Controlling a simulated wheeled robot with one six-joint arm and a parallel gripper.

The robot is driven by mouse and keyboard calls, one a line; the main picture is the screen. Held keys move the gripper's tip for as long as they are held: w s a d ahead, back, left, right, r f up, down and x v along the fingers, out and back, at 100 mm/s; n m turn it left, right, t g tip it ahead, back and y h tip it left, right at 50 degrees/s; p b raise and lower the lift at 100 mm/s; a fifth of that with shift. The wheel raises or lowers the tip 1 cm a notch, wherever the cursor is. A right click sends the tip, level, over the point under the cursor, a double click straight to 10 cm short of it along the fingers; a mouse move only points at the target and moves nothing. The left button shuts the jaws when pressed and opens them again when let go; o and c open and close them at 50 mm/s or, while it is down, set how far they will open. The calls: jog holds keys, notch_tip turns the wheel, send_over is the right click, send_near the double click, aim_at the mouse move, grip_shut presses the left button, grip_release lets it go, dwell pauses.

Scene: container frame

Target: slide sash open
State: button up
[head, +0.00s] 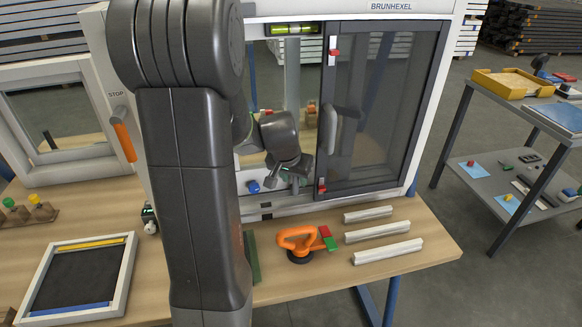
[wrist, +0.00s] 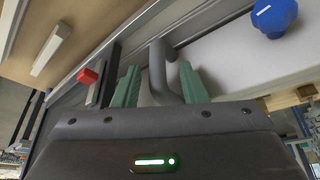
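The dark-framed glass sash (head: 375,110) fills the right half of the white container frame (head: 390,12) in the head view. Its grey bar handle (head: 330,127) stands at the sash's left side, and a curved grey handle shows in the wrist view (wrist: 158,72). A red latch (head: 333,55) is near the sash's top left corner and another red latch (head: 321,186) near its bottom left. My gripper (wrist: 160,70) is open, its green fingers on either side of the handle in the wrist view, with gaps; depth is unclear. My arm hides part of the frame's left side.
A blue knob (head: 253,186) sits on the frame's lower left. An orange suction lifter (head: 297,243) and several white rails (head: 388,251) lie on the bench in front. A tool cart (head: 475,165) stands at right.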

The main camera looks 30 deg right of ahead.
jog(key=v, duration=1.3)
jog(key=shift+s, duration=0.15)
jog(key=x, duration=1.4)
jog(key=shift+a, duration=0.1)
jog(key=shift+a+r, duration=0.2)
jog(key=shift+a, duration=0.25)
